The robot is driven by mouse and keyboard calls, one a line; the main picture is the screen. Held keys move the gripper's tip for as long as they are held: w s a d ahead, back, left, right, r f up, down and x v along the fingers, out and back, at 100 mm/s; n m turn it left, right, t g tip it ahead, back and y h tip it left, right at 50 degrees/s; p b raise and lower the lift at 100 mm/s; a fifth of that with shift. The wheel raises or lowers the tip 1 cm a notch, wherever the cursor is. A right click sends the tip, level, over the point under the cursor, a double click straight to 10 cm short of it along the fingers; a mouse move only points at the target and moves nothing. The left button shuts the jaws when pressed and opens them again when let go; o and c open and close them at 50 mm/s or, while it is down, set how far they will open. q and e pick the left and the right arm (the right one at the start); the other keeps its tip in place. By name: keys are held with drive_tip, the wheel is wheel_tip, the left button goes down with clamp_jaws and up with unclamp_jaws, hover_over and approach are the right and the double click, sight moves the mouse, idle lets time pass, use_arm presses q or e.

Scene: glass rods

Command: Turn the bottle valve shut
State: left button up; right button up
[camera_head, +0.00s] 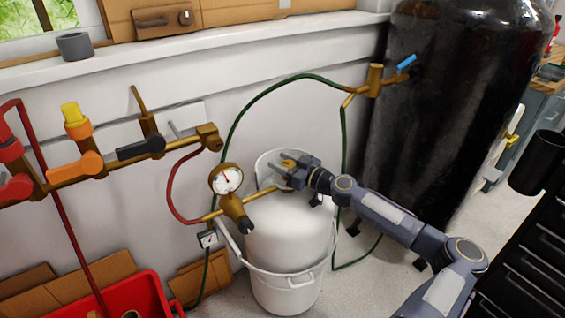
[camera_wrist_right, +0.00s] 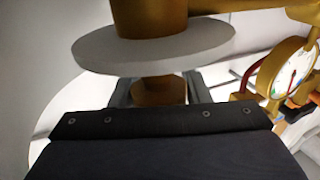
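The white bottle (camera_head: 288,235) stands upright in a white bucket-like holder on the floor. The bottle valve (camera_head: 289,161) is a small brass part at its top, mostly hidden by my right gripper (camera_head: 281,166). In the right wrist view the valve shows as brass (camera_wrist_right: 150,17) above and below a flat grey disc (camera_wrist_right: 155,45). My right gripper's fingers (camera_wrist_right: 159,92) lie on either side of the brass below the disc, apart from each other. Whether they press on it cannot be seen. My left gripper is not in view.
A gauge (camera_head: 227,179) on brass fittings stands left of the bottle, with red and green hoses. A large black tank (camera_head: 440,110) is behind my right arm. A red bin (camera_head: 110,298) and cardboard (camera_head: 200,278) are at lower left. Black drawers (camera_head: 530,250) stand at right.

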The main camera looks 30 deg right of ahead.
drive_tip(key=c, duration=0.4)
drive_tip(key=shift+o, duration=0.2)
